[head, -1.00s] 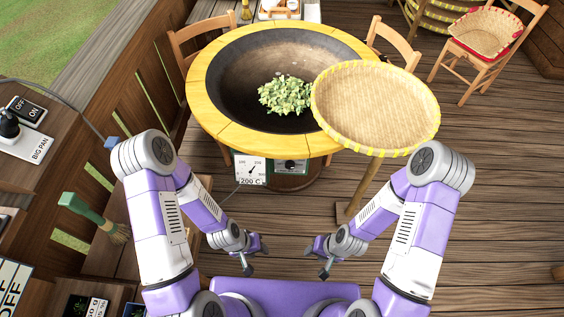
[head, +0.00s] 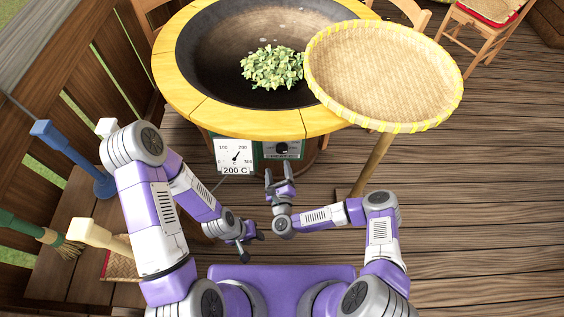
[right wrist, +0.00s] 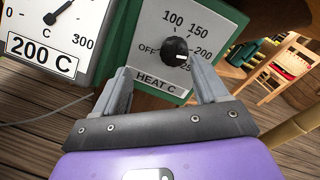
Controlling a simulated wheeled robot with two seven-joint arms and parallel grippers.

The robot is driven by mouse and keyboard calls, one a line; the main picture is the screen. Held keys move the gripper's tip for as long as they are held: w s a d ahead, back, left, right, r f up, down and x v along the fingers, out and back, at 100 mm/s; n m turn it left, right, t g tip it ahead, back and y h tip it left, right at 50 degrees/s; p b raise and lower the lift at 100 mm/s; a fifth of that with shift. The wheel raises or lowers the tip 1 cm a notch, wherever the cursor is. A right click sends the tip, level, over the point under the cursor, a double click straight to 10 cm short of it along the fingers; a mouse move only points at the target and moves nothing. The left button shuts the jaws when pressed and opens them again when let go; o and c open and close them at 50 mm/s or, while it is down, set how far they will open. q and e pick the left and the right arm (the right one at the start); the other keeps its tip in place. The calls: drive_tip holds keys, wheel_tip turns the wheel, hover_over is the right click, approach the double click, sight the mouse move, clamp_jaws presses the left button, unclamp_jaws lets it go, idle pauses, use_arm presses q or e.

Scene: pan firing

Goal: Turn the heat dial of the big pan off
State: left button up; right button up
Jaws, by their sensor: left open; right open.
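The big pan (head: 190,62) is a dark bowl with a yellow wooden rim, holding a heap of green leaves (head: 272,68). On its front is a green heat panel with a black dial (head: 281,148). My left gripper (head: 251,243) is open and empty, lower down.
A round woven tray (head: 385,75) on a wooden stand (head: 372,165) is right of the pan. Brushes (head: 65,243) and a blue-handled tool (head: 75,155) are at the left bench. The wooden floor (head: 480,200) at right is clear.

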sight(282, 152)
drive_tip(key=w+m+b, duration=0.1)
drive_tip(key=w, duration=0.1)
drive_tip(key=w+d+m+h, duration=0.1)
drive_tip(key=w, duration=0.2)
drive_tip(key=w+h+b, duration=0.1)
drive_tip(key=w, duration=0.2)
drive_tip(key=shift+d+f+m+t+b, duration=0.2)
drive_tip(key=shift+f+m+t+b, duration=0.1)
drive_tip(key=shift+m+t, duration=0.1)
use_arm(q)
wheel_tip(282, 152, down, 3)
drive_tip(key=shift+f, duration=0.1)
use_arm(e)
drive_tip(key=c, duration=1.1)
drive_tip(key=shift+o, duration=0.2)
